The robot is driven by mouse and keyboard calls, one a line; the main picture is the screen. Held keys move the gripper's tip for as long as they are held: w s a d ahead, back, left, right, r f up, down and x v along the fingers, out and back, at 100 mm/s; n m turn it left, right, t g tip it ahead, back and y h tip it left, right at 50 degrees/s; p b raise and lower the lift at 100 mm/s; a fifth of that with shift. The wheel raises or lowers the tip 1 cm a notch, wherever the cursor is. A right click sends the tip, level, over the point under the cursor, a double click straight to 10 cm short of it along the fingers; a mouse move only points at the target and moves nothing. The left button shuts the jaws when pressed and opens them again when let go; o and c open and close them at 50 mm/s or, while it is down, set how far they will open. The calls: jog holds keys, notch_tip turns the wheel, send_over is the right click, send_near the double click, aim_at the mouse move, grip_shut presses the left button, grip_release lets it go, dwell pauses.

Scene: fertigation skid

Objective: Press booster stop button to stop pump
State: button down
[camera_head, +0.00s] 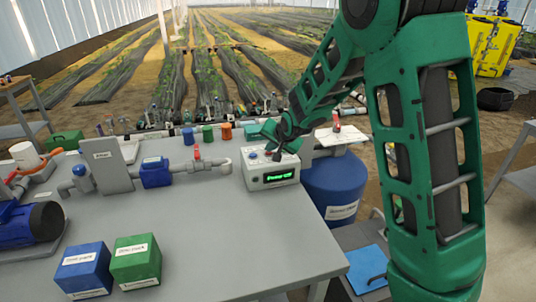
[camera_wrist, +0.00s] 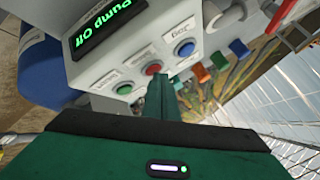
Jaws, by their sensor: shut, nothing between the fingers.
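The white booster control box (camera_head: 271,171) stands near the right edge of the grey table. Its lit green display (camera_wrist: 103,28) reads "Pump Off" in the wrist view, turned in the picture. Its face carries a green button (camera_wrist: 124,89), a red button (camera_wrist: 153,69) and a blue button (camera_wrist: 185,49), each beside a small label. The labels are too blurred to read surely. My gripper (camera_wrist: 159,82) is shut and empty, its tip close to the red button. I cannot tell whether it touches. In the head view my gripper (camera_head: 277,150) is over the box top.
A blue box (camera_head: 83,271) and a green box (camera_head: 136,262) sit at the table's front. Grey piping with a red-handled valve (camera_head: 197,153) runs left of the control box. A blue drum (camera_head: 335,184) stands right of the table. The table's middle front is clear.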

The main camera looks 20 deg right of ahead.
jog(key=shift+r, duration=0.8)
jog(key=shift+r, duration=2.5)
jog(key=shift+d, duration=0.1)
